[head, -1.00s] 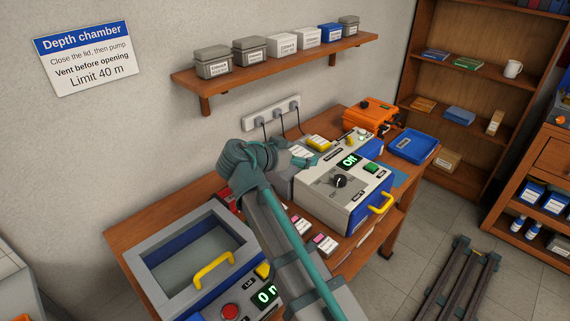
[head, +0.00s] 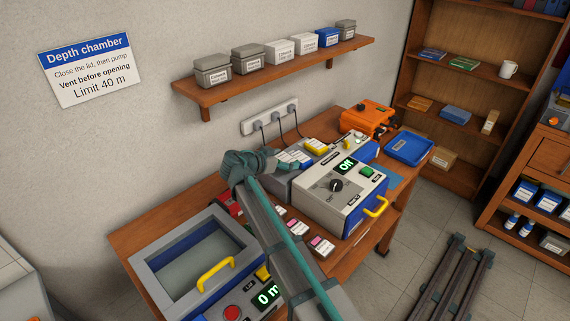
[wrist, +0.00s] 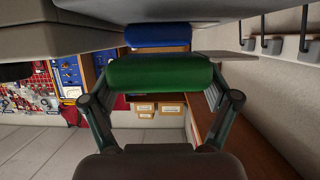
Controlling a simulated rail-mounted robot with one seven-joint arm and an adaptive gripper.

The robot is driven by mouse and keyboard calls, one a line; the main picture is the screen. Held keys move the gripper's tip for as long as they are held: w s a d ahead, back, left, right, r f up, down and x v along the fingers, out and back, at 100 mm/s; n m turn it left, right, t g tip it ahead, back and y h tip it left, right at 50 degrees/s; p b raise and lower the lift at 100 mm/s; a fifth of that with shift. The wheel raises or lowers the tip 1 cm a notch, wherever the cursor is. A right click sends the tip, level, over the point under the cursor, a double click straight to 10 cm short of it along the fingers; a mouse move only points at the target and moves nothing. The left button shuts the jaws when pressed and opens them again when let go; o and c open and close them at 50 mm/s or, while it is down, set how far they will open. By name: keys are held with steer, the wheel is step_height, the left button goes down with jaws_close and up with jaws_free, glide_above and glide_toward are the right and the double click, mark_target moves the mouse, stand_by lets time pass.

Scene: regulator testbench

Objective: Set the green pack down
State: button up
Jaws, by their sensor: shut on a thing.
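The green pack (wrist: 158,72) lies across the middle of the wrist view, between the two fingers of my gripper (wrist: 160,84), which is shut on it. In the head view, my gripper (head: 284,164) is low at the left of the grey-and-blue tester (head: 338,190), by its grey side part. The green pack cannot be made out there; my gripper and wrist hide that spot. A blue pack (wrist: 158,35) shows just beyond the green one.
The depth chamber (head: 195,255) stands at the left of the bench, with a yellow handle. Small labelled packs (head: 321,245) lie along the front. An orange case (head: 368,117) and a blue tray (head: 409,147) are at the back right. A wall shelf (head: 280,74) hangs above.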

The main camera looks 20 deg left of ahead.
steer(key=shift+w+a+f, duration=0.1)
steer(key=shift+w+f, duration=0.05)
steer(key=shift+f, duration=1.35)
steer(key=shift+f, duration=0.15)
steer(key=o, duration=0.9)
steer(key=shift+o, duration=0.2)
steer(key=shift+r+p, duration=0.2)
steer(key=shift+p, duration=0.95)
steer(key=b+v, duration=0.4)
steer(key=v, duration=0.3)
steer(key=shift+s, duration=0.2)
